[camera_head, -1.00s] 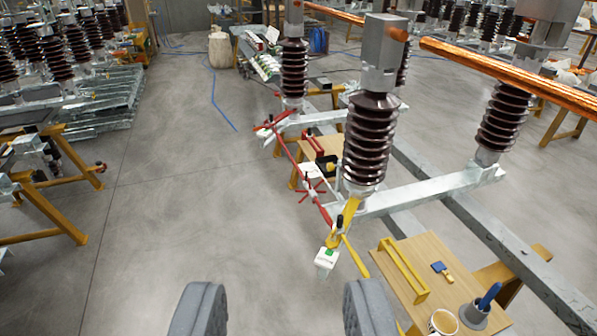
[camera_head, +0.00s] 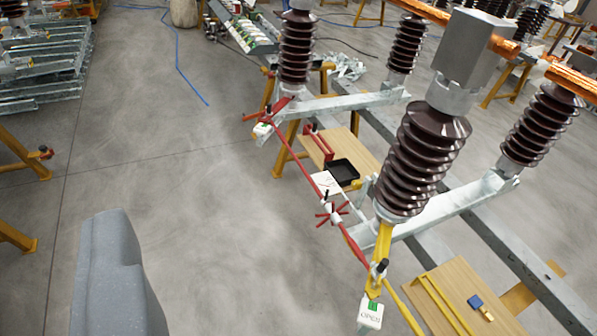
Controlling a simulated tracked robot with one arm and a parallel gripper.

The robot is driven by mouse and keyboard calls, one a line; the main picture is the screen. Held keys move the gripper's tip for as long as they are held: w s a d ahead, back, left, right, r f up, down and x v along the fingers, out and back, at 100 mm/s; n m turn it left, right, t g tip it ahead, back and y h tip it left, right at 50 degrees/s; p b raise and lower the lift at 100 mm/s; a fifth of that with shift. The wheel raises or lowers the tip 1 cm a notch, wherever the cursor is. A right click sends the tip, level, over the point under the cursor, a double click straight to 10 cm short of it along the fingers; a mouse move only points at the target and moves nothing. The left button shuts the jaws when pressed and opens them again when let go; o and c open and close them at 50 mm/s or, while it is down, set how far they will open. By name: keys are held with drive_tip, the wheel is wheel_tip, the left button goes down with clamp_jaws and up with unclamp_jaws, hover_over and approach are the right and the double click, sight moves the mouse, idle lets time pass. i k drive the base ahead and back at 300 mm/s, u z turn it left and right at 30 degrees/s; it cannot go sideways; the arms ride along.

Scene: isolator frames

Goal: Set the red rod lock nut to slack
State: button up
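A long thin red rod (camera_head: 355,248) runs slantwise between the near and far insulator frames, right of the middle of the picture. Partway along it sits a red part with several spokes, which looks like the lock nut (camera_head: 332,213). It is small here, and I cannot read whether it is tight or slack. At the rod's near end are a yellow lever (camera_head: 382,243) and a white tag with a green patch (camera_head: 370,312), which seems to read OPEN. Another white and green tag (camera_head: 262,130) is at the far end. My gripper does not show; the nut stands clear of anything of mine.
A near brown insulator (camera_head: 422,160) and pale steel beams stand right of the rod. A wooden board (camera_head: 440,300) lies low right; a black tray (camera_head: 343,171) sits behind the nut. Bare floor (camera_head: 190,200) is open to the left. A grey rounded part, probably mine, is low left.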

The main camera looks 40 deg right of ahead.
sight(323, 200)
drive_tip(key=z, duration=0.25)
drive_tip(key=i, duration=1.25)
drive_tip(key=z, duration=0.85)
drive_tip(key=i, duration=0.4)
drive_tip(key=z, duration=0.25)
